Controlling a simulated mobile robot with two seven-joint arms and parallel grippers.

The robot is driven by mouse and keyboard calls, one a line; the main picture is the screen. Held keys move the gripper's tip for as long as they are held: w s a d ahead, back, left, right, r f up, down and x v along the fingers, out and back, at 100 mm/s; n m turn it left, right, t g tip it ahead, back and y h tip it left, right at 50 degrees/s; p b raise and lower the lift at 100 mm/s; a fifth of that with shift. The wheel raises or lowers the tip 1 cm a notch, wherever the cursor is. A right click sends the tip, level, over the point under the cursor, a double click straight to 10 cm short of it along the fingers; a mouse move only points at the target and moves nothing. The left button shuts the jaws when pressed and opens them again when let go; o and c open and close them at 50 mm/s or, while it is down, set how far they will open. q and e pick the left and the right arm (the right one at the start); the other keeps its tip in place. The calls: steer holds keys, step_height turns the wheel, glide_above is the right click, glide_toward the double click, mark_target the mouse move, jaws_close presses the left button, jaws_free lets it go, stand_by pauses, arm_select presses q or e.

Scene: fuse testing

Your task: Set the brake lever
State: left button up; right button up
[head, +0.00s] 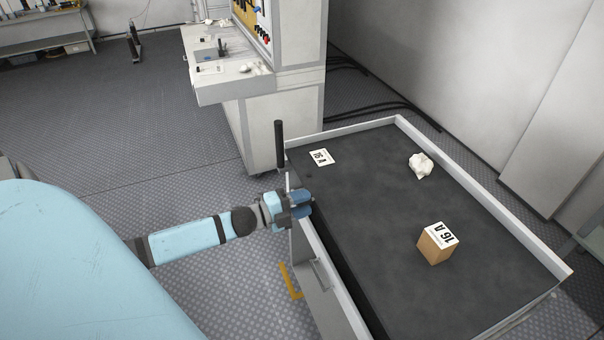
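The gripper is beside the cart's left rim, below the black handle. Its fingertips are small and partly merged with the rim, so I cannot tell whether they are open or shut, or touch the rod. My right gripper is out of view.
On the cart's dark top lie a cardboard box labelled 16 A (435,245), a white label card (320,157) and a crumpled white piece (420,165). A white test cabinet (285,110) stands behind the lever.

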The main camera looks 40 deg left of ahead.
arm_select(q)
steer(key=shift+o, duration=0.5)
steer(key=v, duration=1.3)
steer(key=shift+s+a, duration=0.2)
steer(key=shift+s, duration=0.15)
